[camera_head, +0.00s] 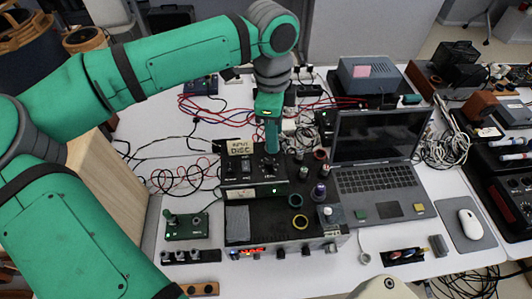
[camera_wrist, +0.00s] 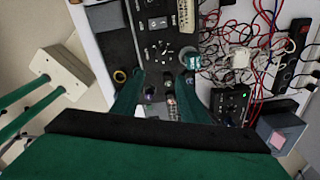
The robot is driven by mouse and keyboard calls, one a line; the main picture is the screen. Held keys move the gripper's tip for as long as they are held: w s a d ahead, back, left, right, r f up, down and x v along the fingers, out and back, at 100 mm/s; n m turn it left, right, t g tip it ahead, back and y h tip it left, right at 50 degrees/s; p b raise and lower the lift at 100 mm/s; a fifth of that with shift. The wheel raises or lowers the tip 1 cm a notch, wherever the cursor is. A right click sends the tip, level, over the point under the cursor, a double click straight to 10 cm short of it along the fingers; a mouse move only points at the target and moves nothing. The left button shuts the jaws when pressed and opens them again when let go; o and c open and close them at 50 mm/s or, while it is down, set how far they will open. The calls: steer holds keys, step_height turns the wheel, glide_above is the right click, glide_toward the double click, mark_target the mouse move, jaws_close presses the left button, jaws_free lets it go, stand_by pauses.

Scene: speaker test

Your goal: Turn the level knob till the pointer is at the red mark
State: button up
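A black control box (camera_head: 253,172) with a handwritten label, switches and small knobs sits on a larger black unit at the table's middle. My gripper (camera_head: 271,140) points down over this box from behind. In the wrist view its two green fingers are apart, with the space between the fingertips (camera_wrist: 162,76) empty. A cluster of small dark knobs (camera_wrist: 160,50) with pale marks shows on a black panel just beyond the fingertips. I cannot tell which is the level knob, and its pointer and the red mark are too small to make out.
An open laptop (camera_head: 375,180) stands to the right of the unit. Small bottles and rings (camera_head: 300,222) stand on the unit. Red and black cables (camera_head: 215,105) run behind. A mouse (camera_head: 470,224) lies far right.

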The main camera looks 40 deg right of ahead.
mark_target(268, 161)
steer(key=f, duration=0.3)
steer(key=w+f, duration=0.1)
steer(key=f, duration=0.5)
steer(key=shift+w+a+f, duration=0.25)
steer(key=shift+a, duration=0.15)
steer(key=shift+s+f, duration=0.2)
steer(key=shift+f, duration=0.25)
steer(key=shift+w, duration=0.1)
jaws_close()
